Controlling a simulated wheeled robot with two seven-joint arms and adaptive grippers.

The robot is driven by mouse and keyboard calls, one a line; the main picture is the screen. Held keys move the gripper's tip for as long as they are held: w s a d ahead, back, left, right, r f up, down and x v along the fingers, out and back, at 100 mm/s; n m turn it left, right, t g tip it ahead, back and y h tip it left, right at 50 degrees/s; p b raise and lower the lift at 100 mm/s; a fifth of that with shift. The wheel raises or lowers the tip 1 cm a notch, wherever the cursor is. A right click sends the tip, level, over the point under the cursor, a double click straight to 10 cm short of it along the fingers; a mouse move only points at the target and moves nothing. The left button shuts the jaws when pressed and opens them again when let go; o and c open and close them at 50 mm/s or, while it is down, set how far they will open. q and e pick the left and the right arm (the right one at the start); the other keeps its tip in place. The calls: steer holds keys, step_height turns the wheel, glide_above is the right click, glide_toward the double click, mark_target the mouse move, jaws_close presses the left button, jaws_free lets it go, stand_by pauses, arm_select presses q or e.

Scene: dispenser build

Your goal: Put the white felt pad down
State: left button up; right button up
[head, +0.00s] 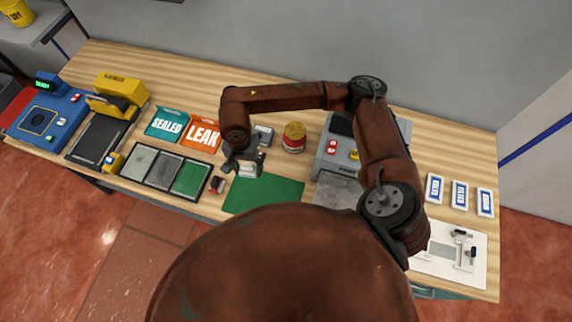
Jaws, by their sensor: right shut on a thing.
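My right gripper (243,167) hangs from the rust-brown arm that reaches over the bench from the right. It is shut on a small whitish piece, which looks like the white felt pad (248,171); the fingers hide part of it. The gripper is above the left back corner of the green mat (262,195), just right of a black tray (175,192) with three compartments. The compartments hold pale grey, darker grey and green (190,180) sheets. I cannot tell whether the pad touches anything below. My left gripper is not in view.
Teal SEALED (167,124) and orange LEAK (202,134) panels lie behind the tray. A red-and-yellow can (294,137) and a grey machine (328,160) stand to the right. A yellow-topped device (118,92) and a blue station (48,122) stand left. My arm covers the bench's middle right.

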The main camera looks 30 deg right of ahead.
steer(key=shift+s+d+f+m, duration=0.1)
steer(key=shift+d+f+m, duration=0.6)
steer(key=shift+d+m, duration=0.2)
steer(key=w+d+f+p, duration=0.15)
steer(key=d+f, duration=0.25)
steer(key=d, duration=0.5)
steer(key=p, duration=0.1)
glide_toward(285, 165)
steer(key=shift+s+a+f, duration=0.15)
steer(key=shift+a+f, duration=0.65)
steer(key=shift+d+f, duration=0.35)
steer(key=shift+f, duration=0.15)
steer(key=f, duration=0.1)
steer(key=f+p, duration=0.1)
steer(key=f, duration=0.1)
steer(key=shift+d, duration=0.3)
steer(key=shift+f, duration=0.45)
steer(key=shift+f, duration=0.1)
steer(key=o, duration=1.1)
